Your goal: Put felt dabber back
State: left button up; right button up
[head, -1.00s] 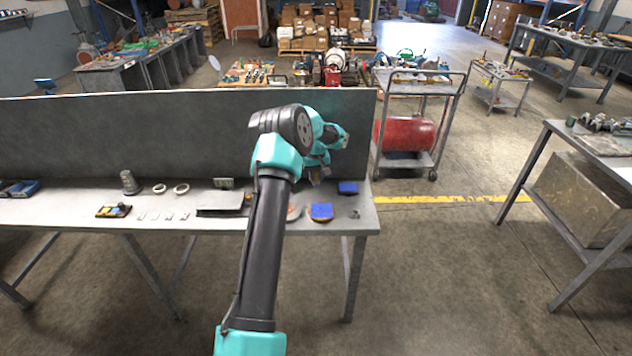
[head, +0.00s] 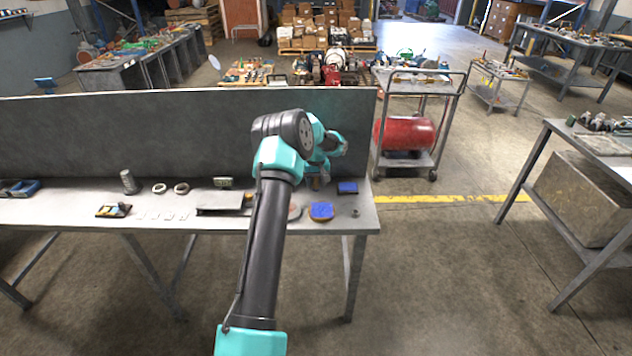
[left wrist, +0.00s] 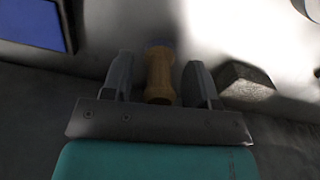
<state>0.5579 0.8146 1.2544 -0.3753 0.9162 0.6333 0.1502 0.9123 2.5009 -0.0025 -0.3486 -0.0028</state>
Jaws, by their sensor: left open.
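In the left wrist view, a yellow-brown handle (left wrist: 160,75), which looks like the felt dabber, stands between the two fingers of my left gripper (left wrist: 160,80). The fingers are apart, one on each side of it, with no clear grip. Its lower end is hidden or blurred. In the head view my left gripper (head: 317,181) is low over the right end of the bench (head: 275,224), near the upright back panel (head: 200,130); the dabber is mostly hidden there by my arm. My right gripper is not in view.
A blue square pad (head: 347,187) lies right of the gripper, and a blue-topped orange-brown piece (head: 321,210) lies in front. A dark block (left wrist: 245,84) is right of the fingers.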

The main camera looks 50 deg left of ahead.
pick_arm(q)
notch_tip(320, 180, up, 12)
jog(key=shift+r, duration=0.2)
dwell(0.6)
dwell(0.3)
